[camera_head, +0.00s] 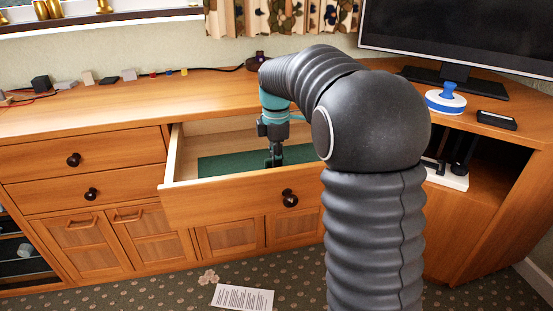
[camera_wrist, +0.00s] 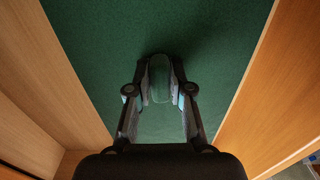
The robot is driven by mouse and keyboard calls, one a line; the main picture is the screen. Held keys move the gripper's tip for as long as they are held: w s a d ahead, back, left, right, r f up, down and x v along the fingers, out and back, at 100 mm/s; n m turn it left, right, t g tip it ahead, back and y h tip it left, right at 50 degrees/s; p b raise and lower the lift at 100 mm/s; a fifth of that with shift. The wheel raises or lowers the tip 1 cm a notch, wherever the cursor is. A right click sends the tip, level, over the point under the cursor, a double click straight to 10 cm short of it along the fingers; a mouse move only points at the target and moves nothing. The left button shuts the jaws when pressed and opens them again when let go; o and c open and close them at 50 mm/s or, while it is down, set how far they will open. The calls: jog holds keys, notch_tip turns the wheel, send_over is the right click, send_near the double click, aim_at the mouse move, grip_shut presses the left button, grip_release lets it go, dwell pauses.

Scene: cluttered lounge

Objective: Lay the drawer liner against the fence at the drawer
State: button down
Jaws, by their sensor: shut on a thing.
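The drawer liner (camera_head: 222,166) is a flat dark green sheet inside the open drawer (camera_head: 226,200). In the wrist view the liner (camera_wrist: 105,40) spans most of the width between two pale wooden walls. My gripper (camera_head: 275,160) reaches straight down into the drawer; in the wrist view my gripper (camera_wrist: 161,80) is shut on a small rounded green piece that looks like part of the liner. My arm hides the drawer's right end in the head view. No separate fence can be told apart from the drawer walls.
The wooden cabinet top (camera_head: 130,99) holds several small items at the back left. A monitor (camera_head: 460,35) and a blue and white round object (camera_head: 445,99) stand at the right. A printed paper (camera_head: 243,298) lies on the carpet below the drawer.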

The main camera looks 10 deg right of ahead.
jog(key=shift+f, duration=0.35)
jog(key=c, duration=1)
grip_release()
jog(key=shift+r, duration=0.15)
notch_tip(320, 180, up, 10)
jog(key=shift+r, duration=0.9)
jog(key=shift+s, duration=0.1)
